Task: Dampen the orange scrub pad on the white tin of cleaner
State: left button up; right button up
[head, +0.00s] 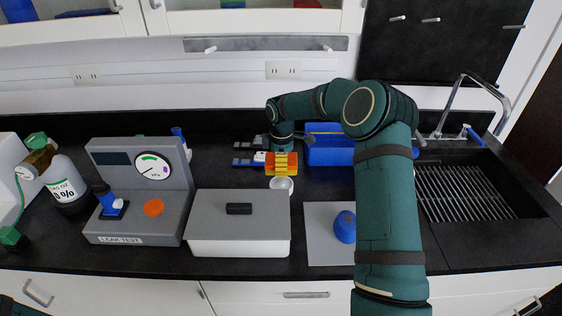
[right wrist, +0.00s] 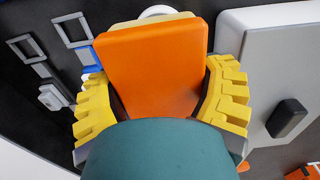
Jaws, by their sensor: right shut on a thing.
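My right gripper (head: 282,163) is shut on the orange scrub pad (right wrist: 155,70). Its yellow fingers grip the pad on two opposite sides, and a cream layer shows along the pad's far edge. The white tin (head: 281,186) is small and round and stands on the dark counter. In the head view the pad is just above and behind the tin. A white curved rim, likely the tin's, peeks out past the pad in the right wrist view (right wrist: 158,10). I cannot tell whether pad and tin touch. My left gripper is out of view.
A grey lidded box (head: 238,232) stands in front left of the tin. A blue bin (head: 330,152) is behind right. A grey mat (head: 322,250) with a blue object (head: 344,228) lies front right. The leak tester (head: 130,215) is left, the sink (head: 470,195) right.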

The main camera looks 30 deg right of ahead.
aim_at(282, 184)
jog(key=shift+f+b, duration=1.8)
jog(key=shift+f, duration=1.05)
jog(key=shift+f, duration=0.6)
jog(key=shift+r+p, duration=2.15)
jog(key=shift+r, duration=1.45)
